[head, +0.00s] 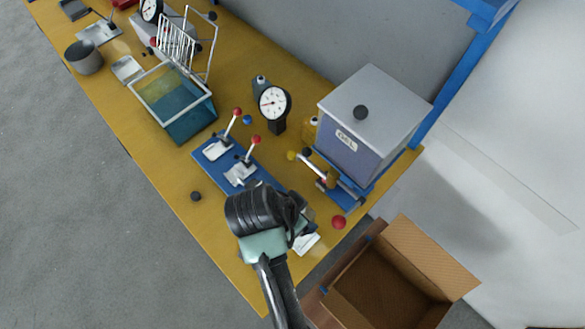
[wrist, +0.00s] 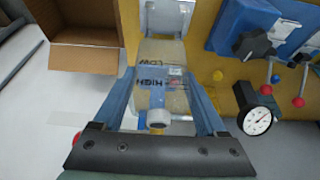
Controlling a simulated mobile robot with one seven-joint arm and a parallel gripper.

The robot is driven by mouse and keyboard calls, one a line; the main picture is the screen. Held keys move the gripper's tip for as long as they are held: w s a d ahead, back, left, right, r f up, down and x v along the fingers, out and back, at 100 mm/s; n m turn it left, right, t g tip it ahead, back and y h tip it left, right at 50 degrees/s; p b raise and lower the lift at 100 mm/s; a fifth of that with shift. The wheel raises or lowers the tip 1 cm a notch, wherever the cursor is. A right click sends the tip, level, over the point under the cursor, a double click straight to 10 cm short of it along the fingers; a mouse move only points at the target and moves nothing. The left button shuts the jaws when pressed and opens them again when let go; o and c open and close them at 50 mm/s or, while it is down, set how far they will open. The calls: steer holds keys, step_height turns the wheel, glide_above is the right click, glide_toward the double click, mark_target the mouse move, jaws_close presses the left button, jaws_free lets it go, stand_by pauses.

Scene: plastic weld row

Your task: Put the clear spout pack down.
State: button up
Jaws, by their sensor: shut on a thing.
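My gripper (wrist: 162,88) is shut on the clear spout pack (wrist: 152,62), with one blue finger along each side of it. The pack has a see-through, slightly yellowish body, blue and dark print, and a pale round spout (wrist: 158,118) facing the wrist camera. In the head view my gripper (head: 292,208) is over the right-hand front part of the yellow bench (head: 225,235), and its dark body hides most of the pack. I cannot tell whether the pack touches the bench.
A blue plate with red-knobbed levers (head: 212,150) lies behind my gripper. A dial gauge (head: 273,103) and a lidded bin (head: 352,150) stand farther back. A red ball (head: 339,222) is near the bench edge. An open cardboard box (head: 432,262) is beyond that edge. The front-left bench is mostly clear.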

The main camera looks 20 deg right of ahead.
steer(key=shift+w+d, duration=0.1)
steer(key=shift+w, duration=0.15)
step_height(320, 180, down, 6)
steer(key=shift+s+f, duration=0.1)
steer(key=shift+f, duration=1.75)
